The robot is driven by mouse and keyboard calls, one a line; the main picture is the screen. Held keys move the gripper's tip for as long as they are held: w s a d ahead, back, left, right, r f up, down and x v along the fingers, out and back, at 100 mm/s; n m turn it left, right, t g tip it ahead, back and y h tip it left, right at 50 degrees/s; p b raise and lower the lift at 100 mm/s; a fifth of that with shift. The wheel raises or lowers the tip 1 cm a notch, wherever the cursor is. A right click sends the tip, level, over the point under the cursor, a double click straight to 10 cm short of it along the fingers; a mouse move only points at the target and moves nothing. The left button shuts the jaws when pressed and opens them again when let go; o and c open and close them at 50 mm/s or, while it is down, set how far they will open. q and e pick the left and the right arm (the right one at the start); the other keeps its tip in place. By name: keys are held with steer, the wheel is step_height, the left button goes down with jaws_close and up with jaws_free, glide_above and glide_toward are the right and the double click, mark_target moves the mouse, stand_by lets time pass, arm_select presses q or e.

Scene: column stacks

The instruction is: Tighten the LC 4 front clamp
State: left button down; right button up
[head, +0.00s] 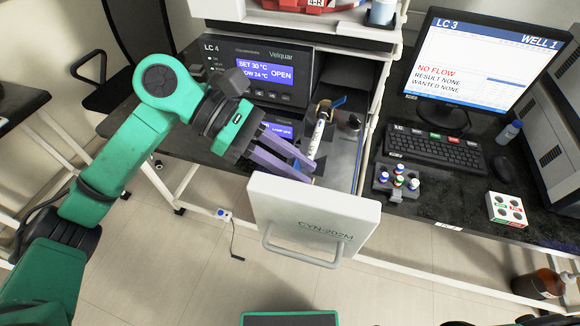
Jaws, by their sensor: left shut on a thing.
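The LC 4 unit (222,62) stands at the back, its display reading SET 30 °C, NOW 24 °C, OPEN. Its drawer is pulled out, with a white front panel (300,214) marked CYN-202M. A slim pale column (318,136) lies in the drawer, pointing front to back. A blue-handled fitting (338,102) shows at its far end. My left gripper (310,172), with purple fingers, reaches in from the left to the column's near end, just behind the panel. Its fingertips are shut on the front clamp there, which the fingers mostly hide. My right gripper is not in view.
Right of the drawer are a keyboard (436,149), a monitor (484,66) reading LC 3, WELL 1, NO FLOW, a vial rack (398,181) and a white box (507,208). The drawer handle (304,252) sticks out in front. A brown bottle (540,284) stands low at right.

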mark_target(322, 178)
arm_select(q)
steer(key=y, duration=0.1)
steer(key=d+y, duration=0.1)
steer(key=shift+s+r+t+y+p, duration=0.15)
steer(key=shift+r+t+y+p, duration=0.05)
steer(key=shift+t+y+p, duration=0.2)
steer(key=y, duration=0.1)
steer(key=d+y, duration=0.1)
steer(key=shift+s+f+t+y+p, duration=0.1)
steer(key=shift+s+t+y+p, duration=0.05)
steer(key=shift+t+y+p, duration=0.2)
steer(key=y, duration=0.1)
steer(key=d+t+y, duration=0.1)
steer(key=y, duration=0.1)
steer(key=shift+s+f, duration=0.2)
steer(key=shift+f, duration=0.15)
steer(key=shift+s+d+f+t+y, duration=0.1)
steer(key=shift+d+f+t+y, duration=0.15)
steer(key=shift+y, duration=0.45)
steer(key=shift+s+d+f+t+y, duration=0.15)
steer(key=shift+t+y, duration=0.15)
steer(key=shift+y, duration=0.35)
steer(key=shift+w, duration=0.1)
steer(key=c, duration=0.7)
jaws_free()
